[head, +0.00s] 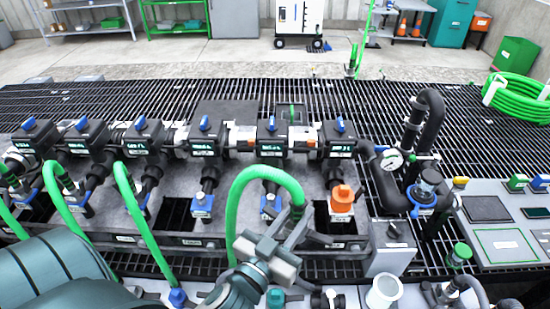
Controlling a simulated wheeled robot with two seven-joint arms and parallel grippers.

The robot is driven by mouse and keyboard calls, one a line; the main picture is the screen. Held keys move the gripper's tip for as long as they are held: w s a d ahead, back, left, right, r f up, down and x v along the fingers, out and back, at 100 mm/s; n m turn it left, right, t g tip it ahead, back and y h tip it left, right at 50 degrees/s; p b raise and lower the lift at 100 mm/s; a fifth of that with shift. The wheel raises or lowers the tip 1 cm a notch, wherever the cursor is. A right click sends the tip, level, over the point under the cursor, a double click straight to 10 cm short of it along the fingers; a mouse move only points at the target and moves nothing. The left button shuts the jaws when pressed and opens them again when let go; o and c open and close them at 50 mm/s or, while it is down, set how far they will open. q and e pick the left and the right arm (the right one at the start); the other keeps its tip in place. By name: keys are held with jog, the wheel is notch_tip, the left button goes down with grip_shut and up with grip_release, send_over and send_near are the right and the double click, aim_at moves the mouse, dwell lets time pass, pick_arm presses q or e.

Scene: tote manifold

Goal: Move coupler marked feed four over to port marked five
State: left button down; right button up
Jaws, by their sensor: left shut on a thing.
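My left gripper (283,238) is shut at the end of a looped green hose (262,173), in front of the manifold. The coupler is mostly hidden by the fingers; its marking cannot be read. A dark part (318,239) shows just right of the fingers. The fifth port from the left (269,205), with a blue collar, stands behind the hose loop, apart from the gripper. The fourth port (203,204) has a blue collar and no hose on it. My right gripper is not in view.
Green hoses (136,215) run to the ports at left. An orange cap (342,199) covers the sixth port. A black pipe with a gauge (391,159) stands at right, beside a panel (503,243). A white cup (384,292) is at the front.

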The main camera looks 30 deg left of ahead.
pick_arm(q)
jog(key=shift+w+a, duration=0.1)
jog(key=shift+w+a+r, duration=0.1)
jog(key=shift+w+a, duration=0.15)
jog(key=shift+w, duration=0.05)
jog(key=w+a+n+g+y, duration=0.2)
jog(key=w+a+n+y, duration=0.4)
jog(key=w+a+y, duration=0.3)
jog(key=w+a+f, duration=0.1)
jog(key=w+a, duration=0.2)
jog(key=a, duration=0.3)
jog(key=shift+w+g+y, duration=0.2)
jog(key=shift+g+y, duration=0.1)
jog(key=shift+g, duration=0.1)
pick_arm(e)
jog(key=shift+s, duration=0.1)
pick_arm(q)
jog(key=shift+f, duration=0.1)
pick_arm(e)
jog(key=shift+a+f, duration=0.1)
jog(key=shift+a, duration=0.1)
